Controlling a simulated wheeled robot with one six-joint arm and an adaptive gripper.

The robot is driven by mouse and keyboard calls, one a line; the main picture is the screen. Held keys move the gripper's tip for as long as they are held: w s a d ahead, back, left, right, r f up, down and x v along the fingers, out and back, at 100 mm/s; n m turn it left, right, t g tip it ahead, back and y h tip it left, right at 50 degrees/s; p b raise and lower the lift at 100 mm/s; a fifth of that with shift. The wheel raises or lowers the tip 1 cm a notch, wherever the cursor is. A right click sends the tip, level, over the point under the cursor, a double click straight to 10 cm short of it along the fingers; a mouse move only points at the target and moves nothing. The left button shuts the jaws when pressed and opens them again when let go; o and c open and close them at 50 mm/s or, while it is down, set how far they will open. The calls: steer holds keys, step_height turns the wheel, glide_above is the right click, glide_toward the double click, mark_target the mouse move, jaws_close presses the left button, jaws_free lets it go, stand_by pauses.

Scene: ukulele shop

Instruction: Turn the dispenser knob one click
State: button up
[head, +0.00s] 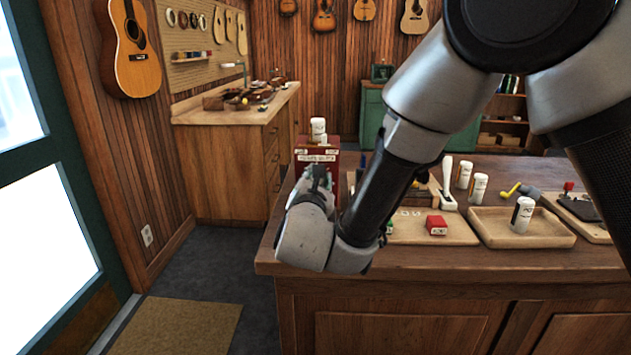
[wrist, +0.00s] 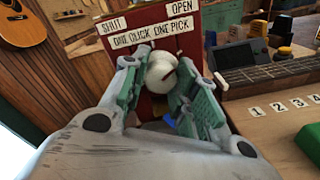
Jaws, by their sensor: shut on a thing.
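The red dispenser (head: 333,160) stands at the left end of the wooden counter, and its front shows in the wrist view (wrist: 203,22). It bears labels reading "SHUT", "OPEN" and "ONE CLICK ONE PICK". My gripper (wrist: 165,82) is shut on the knob, with a green-padded finger on each side. In the head view my gripper (head: 318,180) is in front of the dispenser and hides its lower front. A bit of blue shows below the knob, partly hidden by the fingers.
White bottles stand on top of the dispenser (head: 318,130) and on the counter (head: 478,187). A wooden tray (head: 490,234) holds another bottle. A red box (head: 436,225) sits on a board right of my arm. Number labels (wrist: 285,106) lie right of the dispenser.

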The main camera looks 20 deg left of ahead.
steer(key=shift+m, duration=0.3)
stand_by(0.4)
steer(key=o, duration=1)
steer(key=v, duration=1.2)
